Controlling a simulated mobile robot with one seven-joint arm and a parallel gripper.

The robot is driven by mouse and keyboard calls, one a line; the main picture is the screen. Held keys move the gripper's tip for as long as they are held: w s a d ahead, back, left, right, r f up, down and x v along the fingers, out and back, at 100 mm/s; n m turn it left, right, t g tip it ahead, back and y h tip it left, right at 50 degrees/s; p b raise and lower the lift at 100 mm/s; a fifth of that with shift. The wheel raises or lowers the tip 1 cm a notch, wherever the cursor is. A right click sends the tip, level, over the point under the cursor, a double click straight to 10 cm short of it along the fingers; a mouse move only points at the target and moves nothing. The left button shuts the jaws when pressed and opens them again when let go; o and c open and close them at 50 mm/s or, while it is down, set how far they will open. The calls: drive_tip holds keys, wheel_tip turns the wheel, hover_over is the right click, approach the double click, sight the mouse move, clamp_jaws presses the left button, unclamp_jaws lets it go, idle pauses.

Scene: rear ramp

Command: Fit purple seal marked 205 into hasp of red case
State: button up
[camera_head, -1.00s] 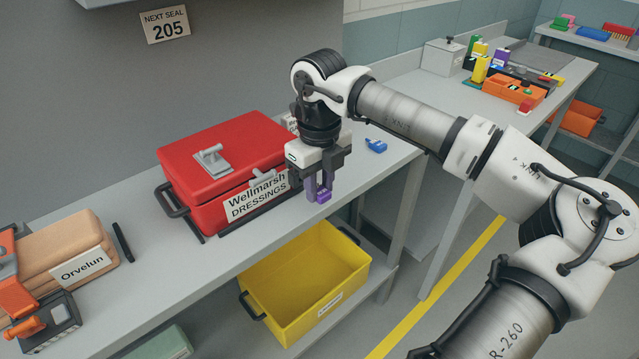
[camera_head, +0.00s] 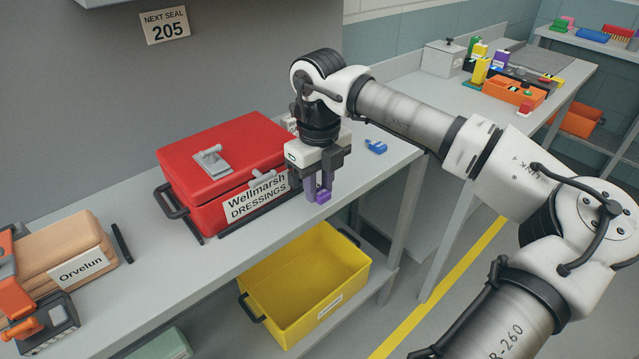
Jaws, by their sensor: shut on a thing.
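The red case (camera_head: 207,159) stands on the grey bench with its lid down and a white label reading "Wellmarsh DRESSINGS". A grey latch plate (camera_head: 212,161) sits on its lid, and a small grey hasp part (camera_head: 262,177) shows at the front edge above the label. My gripper (camera_head: 318,184) points down just right of the case's front. It is shut on a purple seal (camera_head: 323,197), held apart from the hasp near the bench's front edge. The number on the seal is too small to read. A wall sign (camera_head: 165,26) reads "NEXT SEAL 205".
A blue seal-like piece (camera_head: 376,147) lies on the bench to the right. A tan case (camera_head: 65,245) labelled "Orvelun" is at left. A yellow bin (camera_head: 300,285) stands on the lower shelf. Another bench at the back right holds an orange tray (camera_head: 513,91) and coloured items.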

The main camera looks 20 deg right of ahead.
drive_tip(key=shift+w+a, duration=0.3)
drive_tip(key=shift+w, duration=0.45)
drive_tip(key=shift+w+a, duration=0.25)
drive_tip(key=shift+w, duration=0.5)
drive_tip(key=o, duration=1)
drive_tip(key=shift+r, duration=0.15)
wheel_tip(320, 180, up, 14)
drive_tip(key=b, duration=0.1)
drive_tip(key=shift+f+b, duration=0.2)
drive_tip(key=shift+b, duration=0.1)
drive_tip(key=shift+f, duration=0.1)
